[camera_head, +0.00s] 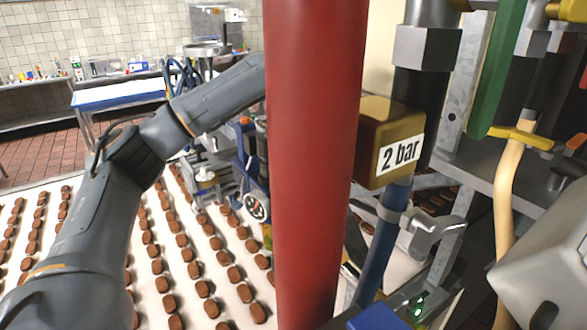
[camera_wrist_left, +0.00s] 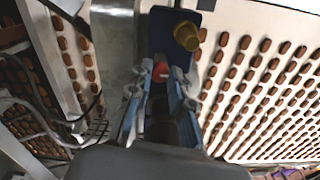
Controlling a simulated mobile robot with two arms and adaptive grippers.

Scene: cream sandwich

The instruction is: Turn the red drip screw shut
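The red drip screw (camera_wrist_left: 160,71) shows in the left wrist view as a small red knob on a dark blue block (camera_wrist_left: 176,28). My left gripper (camera_wrist_left: 157,88) has its two fingers apart, one on each side of the knob in the picture. Whether the fingertips touch the knob cannot be told. In the head view my left arm comes in from the left and passes behind the thick red pipe, which hides the gripper. I cannot make out the screw for certain there. My right gripper is not seen in either view.
The thick red pipe (camera_head: 312,150) stands close in front of the head camera. A brass block marked "2 bar" (camera_head: 388,140) and a blue device with a gauge (camera_head: 256,207) are near it. A brass knob (camera_wrist_left: 187,36) sits beside the screw. Rows of brown biscuits lie on a white belt (camera_head: 147,285).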

